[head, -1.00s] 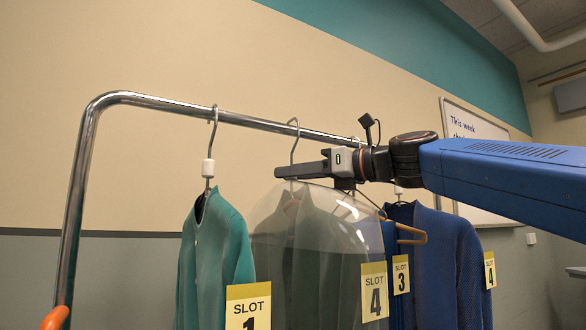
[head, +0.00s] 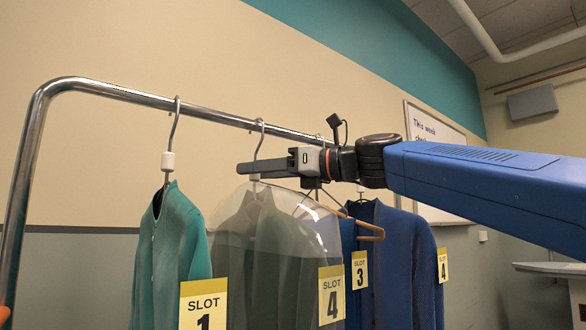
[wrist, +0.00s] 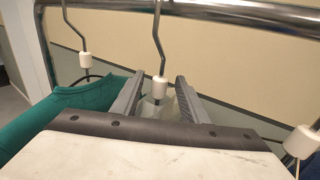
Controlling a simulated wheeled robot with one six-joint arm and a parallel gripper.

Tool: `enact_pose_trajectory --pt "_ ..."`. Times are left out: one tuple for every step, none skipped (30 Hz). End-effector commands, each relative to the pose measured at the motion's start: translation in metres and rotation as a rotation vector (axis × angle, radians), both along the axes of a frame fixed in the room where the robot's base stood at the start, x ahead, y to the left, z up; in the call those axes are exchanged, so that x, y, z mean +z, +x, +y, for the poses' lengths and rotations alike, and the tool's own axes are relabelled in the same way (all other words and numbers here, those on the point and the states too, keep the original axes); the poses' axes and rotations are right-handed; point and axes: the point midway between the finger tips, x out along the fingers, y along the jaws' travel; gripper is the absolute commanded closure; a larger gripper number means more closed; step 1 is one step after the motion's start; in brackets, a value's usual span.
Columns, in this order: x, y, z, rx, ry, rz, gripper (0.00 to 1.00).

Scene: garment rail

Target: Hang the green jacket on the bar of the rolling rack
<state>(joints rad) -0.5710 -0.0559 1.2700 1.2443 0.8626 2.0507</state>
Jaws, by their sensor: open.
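The green jacket (head: 240,260) is dark green and hangs under a clear cover (head: 292,212) with a yellow "SLOT 4" tag. Its wire hook (head: 258,143) reaches up to the chrome bar (head: 210,110) and appears to hang over it. My gripper (head: 245,167) is at the hanger's neck, just above the cover's top. In the wrist view my gripper (wrist: 158,88) is open, with one finger on each side of the hanger's white collar (wrist: 159,90). I see a gap between the fingers and the collar. Most of the jacket is hidden in the wrist view.
A teal jacket (head: 172,255) tagged "SLOT 1" hangs close on the left. Blue jackets (head: 400,250) with tags "SLOT 3" and "SLOT 4" hang on the right, beside a brown hanger (head: 368,232). The rack's post (head: 22,180) stands at the far left.

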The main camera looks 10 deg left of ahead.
Motion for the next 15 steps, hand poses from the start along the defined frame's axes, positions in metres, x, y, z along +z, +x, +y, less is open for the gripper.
enact_pose_trajectory --pt "0.000 0.000 -0.007 -0.003 0.000 0.000 0.60" --pt "0.000 -0.001 -0.012 -0.004 0.000 -0.001 0.60" --pt "0.001 -0.003 -0.018 -0.004 0.001 -0.002 0.60" --pt "0.001 -0.005 -0.024 -0.004 0.001 -0.002 0.60" --pt "0.001 -0.005 -0.029 -0.005 0.002 -0.002 0.60" --pt "0.001 -0.006 -0.036 -0.005 0.002 -0.001 0.60" --pt "0.001 -0.008 -0.042 -0.005 0.001 -0.001 0.60" --pt "0.001 -0.009 -0.048 -0.005 0.001 -0.002 0.60" --pt "0.001 -0.011 -0.055 -0.005 0.002 -0.002 0.60" --pt "0.001 -0.011 -0.060 -0.005 0.002 -0.001 0.60" --pt "0.001 -0.012 -0.065 -0.005 0.002 0.000 0.60" --pt "0.001 -0.013 -0.071 -0.005 0.002 -0.001 0.60" --pt "0.001 -0.015 -0.076 -0.005 0.002 -0.002 0.60" --pt "0.001 -0.016 -0.082 -0.005 0.001 -0.003 0.60" --pt "0.001 -0.017 -0.087 -0.005 0.002 -0.002 0.60"
